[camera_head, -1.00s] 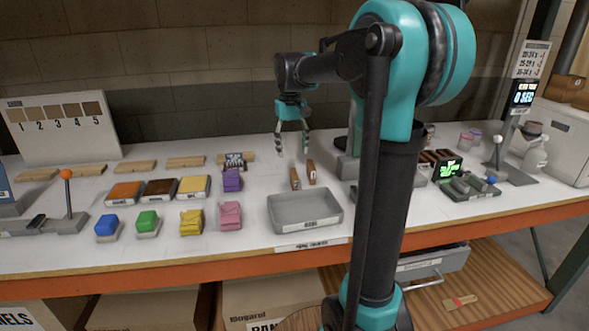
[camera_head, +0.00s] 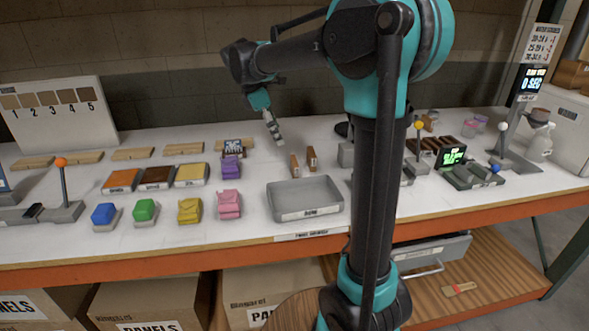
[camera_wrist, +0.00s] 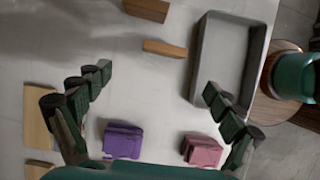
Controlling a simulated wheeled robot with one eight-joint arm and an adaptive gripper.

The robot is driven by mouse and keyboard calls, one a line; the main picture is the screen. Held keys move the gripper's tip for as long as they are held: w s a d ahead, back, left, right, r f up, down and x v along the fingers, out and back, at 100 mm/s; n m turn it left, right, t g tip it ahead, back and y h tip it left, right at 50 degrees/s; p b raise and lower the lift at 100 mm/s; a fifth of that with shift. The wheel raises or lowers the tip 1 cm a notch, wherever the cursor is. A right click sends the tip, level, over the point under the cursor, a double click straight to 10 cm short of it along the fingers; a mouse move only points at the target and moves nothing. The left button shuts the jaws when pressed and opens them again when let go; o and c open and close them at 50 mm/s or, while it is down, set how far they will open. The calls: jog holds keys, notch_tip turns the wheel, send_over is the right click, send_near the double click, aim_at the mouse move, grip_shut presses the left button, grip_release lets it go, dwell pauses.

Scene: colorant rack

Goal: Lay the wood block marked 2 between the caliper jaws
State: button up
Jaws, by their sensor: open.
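My gripper (camera_head: 275,140) hangs above the back of the table, tilted. In the wrist view its two fingers (camera_wrist: 159,88) are spread with nothing between them. Two small brown wood blocks, the left one (camera_head: 295,165) and the right one (camera_head: 311,158), are on the table behind the grey tray. They also show in the wrist view, one near the tray (camera_wrist: 165,48) and one at the top edge (camera_wrist: 147,9). I cannot read a number on either. A grey device with a green display (camera_head: 452,155) is at the right; I cannot tell whether it is the caliper.
The grey tray (camera_head: 305,214) is at the front middle. Purple (camera_head: 231,169) and pink (camera_head: 228,204) pieces stand left of it. Tan planks (camera_head: 132,153) line the back left. Levers with orange (camera_head: 61,162) and yellow (camera_head: 419,125) knobs stand upright. Table is clear around the two blocks.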

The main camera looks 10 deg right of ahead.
aim_at(293, 161)
jog(key=x, duration=0.7)
jog(key=shift+d+f, duration=0.1)
jog(key=shift+f, duration=0.15)
jog(key=shift+s+x, duration=0.2)
jog(key=shift+x, duration=1.15)
jog(key=shift+s+x, duration=0.2)
jog(key=shift+x, duration=1.1)
jog(key=shift+d, duration=0.15)
jog(key=shift+r, duration=0.1)
jog(key=c, duration=1.3)
